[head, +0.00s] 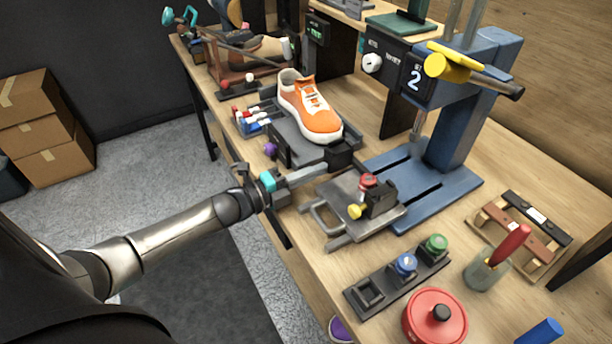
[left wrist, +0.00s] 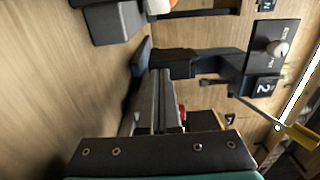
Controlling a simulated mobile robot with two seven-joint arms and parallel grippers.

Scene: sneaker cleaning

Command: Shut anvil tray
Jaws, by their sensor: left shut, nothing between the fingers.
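The anvil tray (head: 338,189) is a grey metal plate with a loop handle on its left side, toward the table's front edge. It sticks out from the blue press base (head: 376,164). A dark block with a red knob (head: 368,180) and a yellow knob (head: 357,211) stands on it. My left gripper (head: 325,171) is shut and empty, just beyond the tray's far left corner; I cannot tell whether it touches. In the left wrist view the shut fingers (left wrist: 157,80) point toward the press (left wrist: 212,64), with red showing beside them. My right gripper is not in view.
An orange sneaker (head: 310,108) sits on a dark stand behind my gripper. A yellow-handled lever (head: 452,66) juts from the press. A rack with blue and green knobs (head: 398,279), a red pot (head: 435,316) and a wooden frame (head: 520,228) stand nearer and to the right.

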